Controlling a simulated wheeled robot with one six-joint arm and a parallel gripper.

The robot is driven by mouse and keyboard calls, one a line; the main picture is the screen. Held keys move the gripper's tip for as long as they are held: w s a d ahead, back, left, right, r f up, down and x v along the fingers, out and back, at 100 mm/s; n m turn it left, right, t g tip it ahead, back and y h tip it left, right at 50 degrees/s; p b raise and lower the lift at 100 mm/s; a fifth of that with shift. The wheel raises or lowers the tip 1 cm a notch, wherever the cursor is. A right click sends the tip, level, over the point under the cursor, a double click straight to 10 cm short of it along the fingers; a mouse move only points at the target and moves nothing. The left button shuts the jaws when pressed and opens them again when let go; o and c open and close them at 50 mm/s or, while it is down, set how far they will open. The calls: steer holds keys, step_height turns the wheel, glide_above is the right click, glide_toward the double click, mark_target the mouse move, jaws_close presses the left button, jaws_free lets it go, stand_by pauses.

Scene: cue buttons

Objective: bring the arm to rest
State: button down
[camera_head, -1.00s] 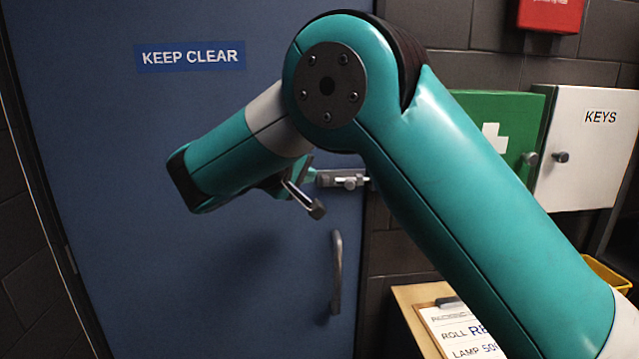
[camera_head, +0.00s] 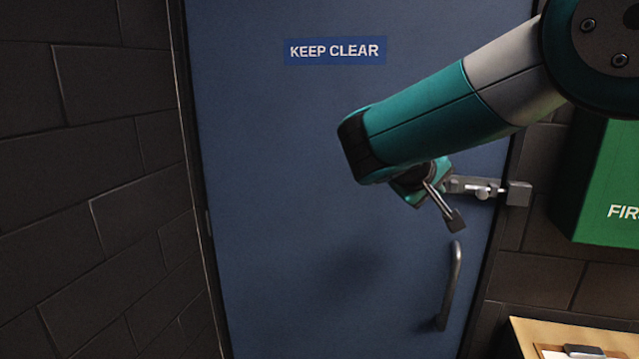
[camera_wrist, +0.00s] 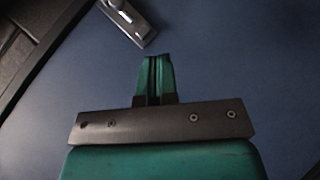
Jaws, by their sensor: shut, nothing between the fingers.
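My gripper (camera_head: 452,222) is at the end of my teal arm, in front of the blue door (camera_head: 290,180) in the head view. It appears small there, below my bent wrist. In the wrist view my gripper (camera_wrist: 154,58) shows its two teal fingers together with nothing between them. The fingers point toward the blue door (camera_wrist: 240,60). They appear apart from the metal bolt (camera_wrist: 128,22), which lies just above the fingertips in the wrist view. In the head view the bolt (camera_head: 475,188) is just right of my gripper, partly behind it.
A door handle (camera_head: 452,285) hangs below my gripper. A green first aid box (camera_head: 605,190) is on the dark block wall at right. A wooden surface (camera_head: 525,335) shows at the lower right. A "KEEP CLEAR" sign (camera_head: 335,50) is on the door. The left wall (camera_head: 90,190) is bare.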

steer(key=s+a+f+n+g+y+b, duration=0.1)
steer(key=s+a+f+g+y, duration=0.1)
steer(key=s, duration=0.9)
steer(key=s+a+f+n+g+y+b, duration=0.1)
steer(key=s+a+f+g+y, duration=0.2)
steer(key=s+y, duration=0.3)
steer(key=s+a+f+n+g+y+b, duration=0.1)
steer(key=s+a+f+g+y, duration=0.1)
steer(key=s, duration=1.4)
steer(key=a+f+y, duration=0.1)
steer(key=y, duration=0.1)
steer(key=shift+a+f+g+y, duration=0.2)
steer(key=shift+a+g+y, duration=0.1)
